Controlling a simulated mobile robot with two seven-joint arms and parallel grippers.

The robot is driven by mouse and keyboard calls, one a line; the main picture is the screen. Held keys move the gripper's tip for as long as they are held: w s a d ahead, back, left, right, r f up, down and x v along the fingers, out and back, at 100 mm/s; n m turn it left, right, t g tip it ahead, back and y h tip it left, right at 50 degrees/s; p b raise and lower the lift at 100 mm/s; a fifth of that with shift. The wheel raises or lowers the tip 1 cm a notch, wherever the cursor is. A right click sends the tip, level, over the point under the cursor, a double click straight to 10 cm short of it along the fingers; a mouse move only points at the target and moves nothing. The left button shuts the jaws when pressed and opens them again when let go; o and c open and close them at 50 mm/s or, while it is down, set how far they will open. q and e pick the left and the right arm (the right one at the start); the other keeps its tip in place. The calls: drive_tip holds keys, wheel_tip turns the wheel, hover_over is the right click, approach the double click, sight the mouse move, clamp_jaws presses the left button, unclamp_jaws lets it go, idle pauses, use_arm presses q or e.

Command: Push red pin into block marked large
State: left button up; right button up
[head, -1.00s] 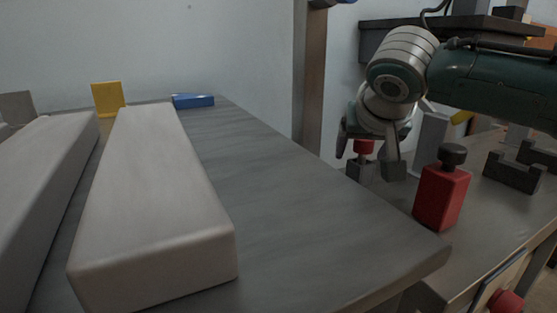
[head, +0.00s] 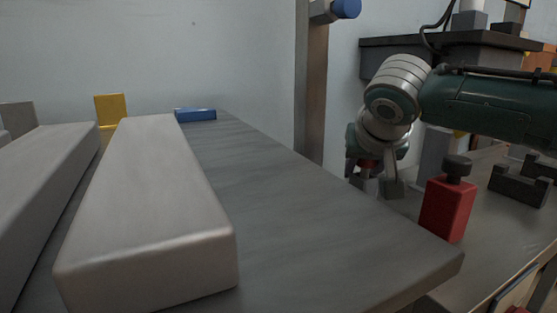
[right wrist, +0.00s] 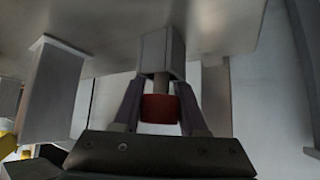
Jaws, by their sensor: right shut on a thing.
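The red pin (head: 368,163) is partly hidden by my right gripper (head: 376,180) in the head view. In the right wrist view its red head (right wrist: 160,108) sits between the two fingers, which are shut on it. A short grey shaft runs from the head to a grey block (right wrist: 161,52), and the shaft's end is hidden at the block. The pin looks in line with the block; how deep it sits I cannot tell. In the head view this block (head: 366,184) shows just below the pin. No size marking is readable. My left gripper is not in view.
A red block with a black knob (head: 447,205) stands close to the right of my right gripper. Dark notched blocks (head: 518,184) lie farther right. A grey table (head: 290,215) with long pale blocks (head: 150,210) fills the left.

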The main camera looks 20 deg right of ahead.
clamp_jaws()
wheel_tip(320, 180, up, 10)
drive_tip(key=p, duration=0.5)
drive_tip(key=shift+r, duration=0.1)
wheel_tip(320, 180, up, 5)
drive_tip(key=p, duration=0.6)
drive_tip(key=shift+r+p, duration=0.15)
drive_tip(key=shift+p, duration=0.25)
idle(0.5)
